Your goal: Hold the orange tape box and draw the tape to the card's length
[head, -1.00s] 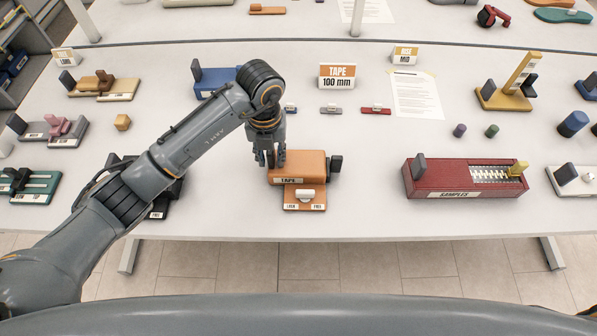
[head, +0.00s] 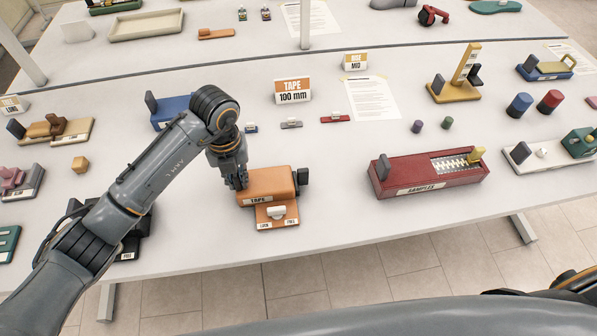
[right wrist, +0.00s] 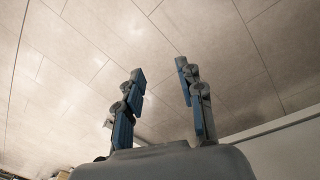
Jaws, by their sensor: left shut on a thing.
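The orange tape box (head: 268,183) sits near the front edge of the table, with a "TAPE" label on its front. A dark knob stands at its right end. An orange base with a white tab (head: 277,212) is at its front. My left gripper (head: 236,183) points down at the box's left end and is shut on it; its fingertips are partly hidden. The card (head: 293,91) reading "TAPE 100 mm" stands behind the box.
A red samples box (head: 425,176) lies to the right of the tape box. A black device (head: 130,240) is partly behind my left arm. Small blue, grey and red pieces lie behind the tape box. The table between the tape box and samples box is clear.

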